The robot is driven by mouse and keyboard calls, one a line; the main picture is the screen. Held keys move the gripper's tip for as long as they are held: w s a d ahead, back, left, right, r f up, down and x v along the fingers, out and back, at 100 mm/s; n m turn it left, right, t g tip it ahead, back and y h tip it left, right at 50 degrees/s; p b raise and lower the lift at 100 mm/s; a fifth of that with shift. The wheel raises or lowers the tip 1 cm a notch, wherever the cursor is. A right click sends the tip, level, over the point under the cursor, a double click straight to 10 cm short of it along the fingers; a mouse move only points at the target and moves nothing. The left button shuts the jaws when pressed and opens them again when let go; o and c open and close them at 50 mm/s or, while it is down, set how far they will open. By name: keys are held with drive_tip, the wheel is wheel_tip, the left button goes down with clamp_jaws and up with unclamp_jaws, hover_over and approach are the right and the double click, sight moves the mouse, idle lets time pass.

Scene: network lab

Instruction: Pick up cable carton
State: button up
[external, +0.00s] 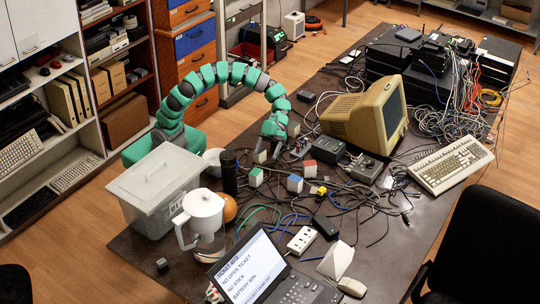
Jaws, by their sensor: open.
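My green segmented arm arches over the table, and my gripper (273,146) points down at the table's middle, open. A small pale box (260,156) is close beside its fingertips; I cannot tell whether they touch. Several other small boxes stand nearby: one with a green top (256,177), one with a blue top (294,184) and one with a red top (309,168). No label reads as cable carton, so I cannot tell which box it is.
A grey lidded bin (155,190), a white pitcher (205,222) and a dark cylinder (229,172) stand to the left. A beige monitor (365,115) stands right of my gripper. Loose cables cover much of the table (130,250). A laptop (262,270) is at the front.

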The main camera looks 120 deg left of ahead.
sight(259, 169)
drive_tip(key=b+x, duration=0.1)
drive_tip(key=x, duration=0.7)
drive_tip(key=shift+s+b+x, duration=0.15)
drive_tip(key=shift+b+x, duration=0.1)
drive_tip(key=shift+x, duration=1.05)
drive_tip(key=shift+s+b+x, duration=0.15)
drive_tip(key=shift+b+x, duration=0.05)
drive_tip(key=shift+x, duration=1.15)
drive_tip(key=c, duration=1.3)
